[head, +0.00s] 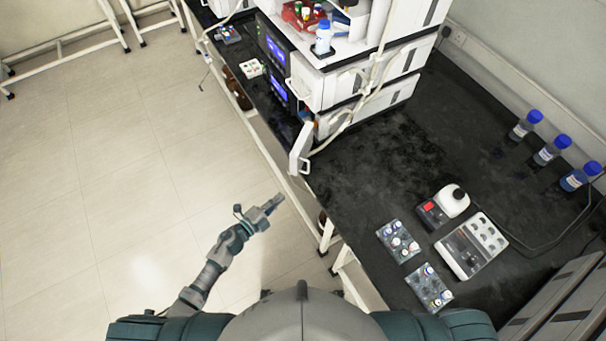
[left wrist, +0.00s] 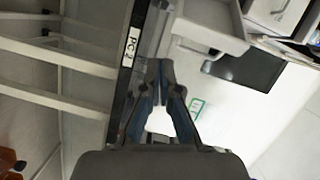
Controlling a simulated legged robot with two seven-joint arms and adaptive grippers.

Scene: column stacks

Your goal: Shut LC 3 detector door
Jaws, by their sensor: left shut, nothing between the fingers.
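A white instrument stack (head: 345,85) stands on the black bench in the head view. A white door panel (head: 300,150) on its lower front stands open and sticks out past the bench's front edge. No LC 3 label is readable. My left gripper (head: 277,201) is shut and empty, out over the floor side of the bench edge, below the door in the picture and apart from it. In the left wrist view its closed fingertips (left wrist: 166,66) point up the picture, beside a dark edge with a small white label. My right gripper is not in view.
Sample vial trays (head: 398,242), a white device with a red panel (head: 443,207) and a grey-white block (head: 471,246) sit at the bench's near end. Blue-capped bottles (head: 552,150) line the wall. Cables hang at the stack's side. The floor (head: 120,180) at left is clear.

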